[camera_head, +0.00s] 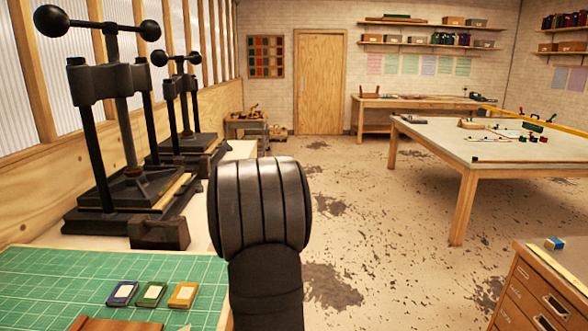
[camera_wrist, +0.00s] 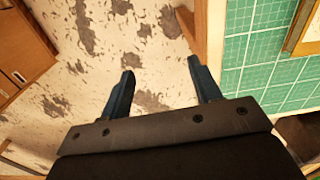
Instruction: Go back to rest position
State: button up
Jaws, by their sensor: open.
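My gripper (camera_wrist: 160,82) shows in the wrist view with its two dark blue fingers apart and nothing between them. It is open and empty, over the speckled floor beside the edge of the bench. In the head view my dark arm stands upright in the middle, and the gripper itself cannot be made out. The mat also shows at right in the wrist view (camera_wrist: 262,60).
Two black screw presses (camera_head: 125,185) stand on the bench at left behind the mat. A wooden drawer cabinet (camera_head: 535,295) is at lower right with a small blue and white block (camera_head: 554,244) on top. A large table (camera_head: 450,140) stands at right. The floor between is clear.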

jog(key=shift+w+d+f+m, duration=0.2)
jog(key=shift+w+d+f, duration=0.1)
jog(key=shift+d, duration=0.25)
jog(key=shift+w+d+f+m, duration=0.15)
jog(key=shift+d+f+m, duration=0.1)
jog(key=shift+d, duration=0.3)
dwell(0.8)
